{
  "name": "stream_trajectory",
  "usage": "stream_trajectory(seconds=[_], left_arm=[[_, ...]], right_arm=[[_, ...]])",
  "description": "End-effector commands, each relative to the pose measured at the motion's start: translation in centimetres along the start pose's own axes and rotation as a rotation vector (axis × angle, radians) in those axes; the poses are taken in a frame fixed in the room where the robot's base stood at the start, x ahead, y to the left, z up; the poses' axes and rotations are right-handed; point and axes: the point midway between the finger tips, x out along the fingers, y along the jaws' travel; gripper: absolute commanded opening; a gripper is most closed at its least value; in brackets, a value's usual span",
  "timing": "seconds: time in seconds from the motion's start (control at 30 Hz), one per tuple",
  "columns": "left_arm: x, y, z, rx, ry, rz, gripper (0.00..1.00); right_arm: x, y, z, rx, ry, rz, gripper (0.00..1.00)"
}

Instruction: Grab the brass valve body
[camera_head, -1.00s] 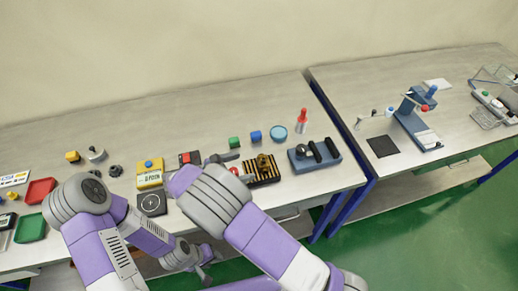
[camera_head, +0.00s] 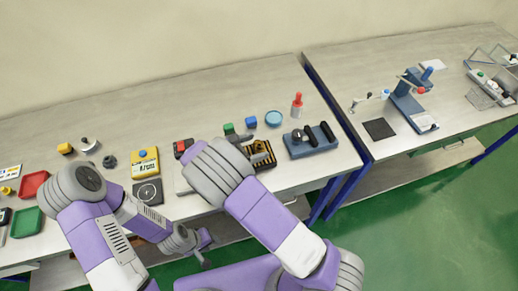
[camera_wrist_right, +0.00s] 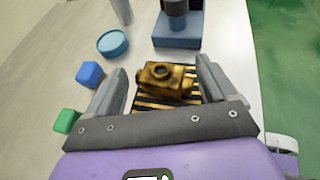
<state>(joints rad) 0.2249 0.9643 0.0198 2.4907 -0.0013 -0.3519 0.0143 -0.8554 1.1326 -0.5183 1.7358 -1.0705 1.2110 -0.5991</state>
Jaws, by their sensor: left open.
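The brass valve body (camera_wrist_right: 165,82) sits on a black-and-yellow striped pad (camera_wrist_right: 150,106) in the right wrist view. My right gripper (camera_wrist_right: 161,68) is open, with one finger on each side of the body; I see no clear contact. In the head view the right gripper (camera_head: 243,139) is mostly behind my right arm, over the striped pad (camera_head: 266,159), and the body is largely hidden. My left gripper (camera_head: 206,249) is open and empty, low in front of the table's front edge.
A blue fixture with black bars (camera_head: 312,142) stands right of the pad. A green block (camera_head: 229,128), a blue block (camera_head: 251,122), a blue round lid (camera_head: 273,118) and a red-topped bottle (camera_head: 297,105) are behind. A yellow device (camera_head: 145,161) is to the left.

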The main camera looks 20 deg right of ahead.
Motion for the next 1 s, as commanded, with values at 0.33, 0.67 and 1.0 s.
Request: stream_trajectory(seconds=[0.33, 0.67, 1.0], left_arm=[[0.0, 0.0, 0.0, 0.0, 0.0, 0.0, 0.43], [0.0, 0.0, 0.0, 0.0, 0.0, 0.0, 0.43], [-0.6, 0.2, 0.0, 0.0, 0.0, 0.0, 0.43]], right_arm=[[0.0, 0.0, 0.0, 0.0, 0.0, 0.0, 0.31], [0.0, 0.0, 0.1, 0.001, -0.001, 0.0, 0.1], [-1.9, 0.1, 4.5, 0.006, 0.001, 0.001, 0.1]])
